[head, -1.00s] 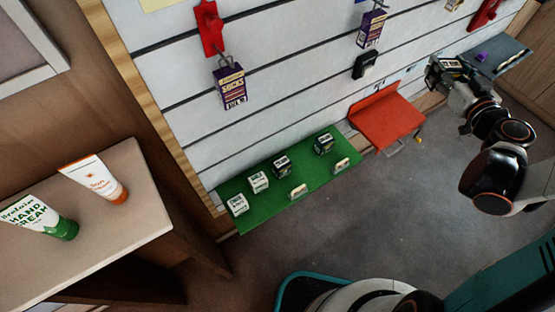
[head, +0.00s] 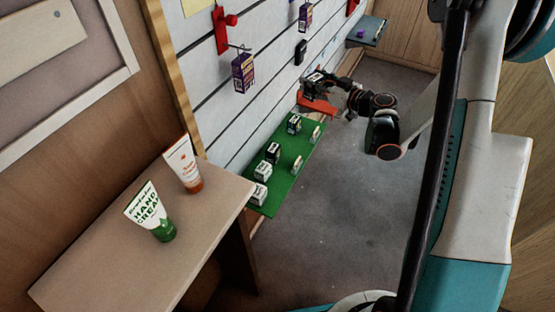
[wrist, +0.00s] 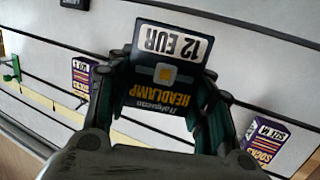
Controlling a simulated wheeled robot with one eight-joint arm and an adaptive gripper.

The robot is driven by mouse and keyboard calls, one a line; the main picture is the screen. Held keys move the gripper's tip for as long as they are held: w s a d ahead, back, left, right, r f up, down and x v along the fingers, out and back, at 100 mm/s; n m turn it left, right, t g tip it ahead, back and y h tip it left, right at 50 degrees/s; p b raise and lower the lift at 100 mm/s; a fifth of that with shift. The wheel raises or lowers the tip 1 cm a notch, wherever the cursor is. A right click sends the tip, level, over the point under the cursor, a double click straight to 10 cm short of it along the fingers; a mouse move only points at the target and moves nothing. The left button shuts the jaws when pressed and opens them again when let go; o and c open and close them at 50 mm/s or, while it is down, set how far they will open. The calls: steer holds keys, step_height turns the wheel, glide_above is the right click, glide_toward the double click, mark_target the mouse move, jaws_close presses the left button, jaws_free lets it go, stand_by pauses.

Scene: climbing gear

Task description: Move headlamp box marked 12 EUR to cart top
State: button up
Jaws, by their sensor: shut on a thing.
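I cannot make out a cart top for certain in either view.
A green shelf (head: 283,172) holds several small boxes. A red shelf (head: 318,105) and a grey shelf (head: 368,27) stick out from the wall. Sock boxes (head: 243,73) hang on hooks. A wooden counter (head: 110,240) holds two tubes. Grey floor (head: 350,230) is open.

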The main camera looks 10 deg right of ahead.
steer(key=w+a+f+n+g+y+b, duration=0.1)
steer(key=w+a+f+n+g+y, duration=0.1)
steer(key=w+a+f, duration=0.3)
steer(key=w+a+f+n+g+y+b, duration=0.1)
steer(key=w+a+f+n+g+y, duration=0.15)
steer(key=f, duration=0.45)
steer(key=shift+m+t+h, duration=0.25)
steer(key=shift+m+t, duration=0.1)
steer(key=shift+t, duration=0.1)
steer(key=f+b, duration=0.2)
steer(key=f, duration=0.4)
steer(key=f+b, duration=0.2)
steer(key=f, duration=0.5)
steer(key=f+b, duration=0.2)
steer(key=f, duration=0.5)
steer(key=shift+w+d, duration=0.15)
steer(key=shift+d, duration=0.1)
steer(key=o, duration=0.8)
steer(key=shift+f, duration=0.1)
steer(key=shift+o, duration=0.2)
